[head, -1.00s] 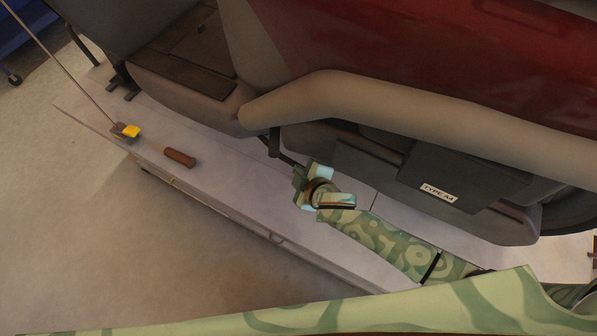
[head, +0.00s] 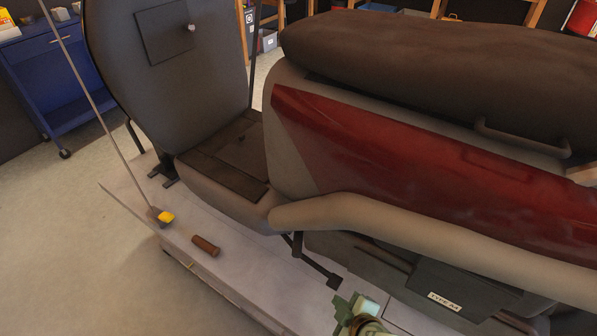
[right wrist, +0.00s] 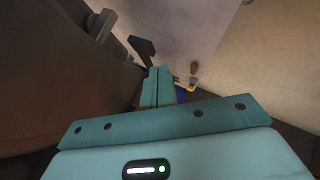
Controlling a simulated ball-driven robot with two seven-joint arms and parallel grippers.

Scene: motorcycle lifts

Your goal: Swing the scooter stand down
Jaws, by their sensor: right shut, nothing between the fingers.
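The red and beige scooter (head: 420,170) stands on the pale lift platform (head: 240,275). Its dark stand (head: 315,265) shows under the body as a thin bar slanting down to the right, with a small foot pad at its end. The pad is just up and left of my right gripper (head: 352,305), at the bottom of the head view. In the right wrist view the fingers (right wrist: 158,85) are together and empty. The stand (right wrist: 142,47) is ahead and slightly left of them, with a visible gap. My left gripper is not in view.
A blue cart (head: 60,75) stands at the back left. The floor (head: 70,250) left of the platform is clear.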

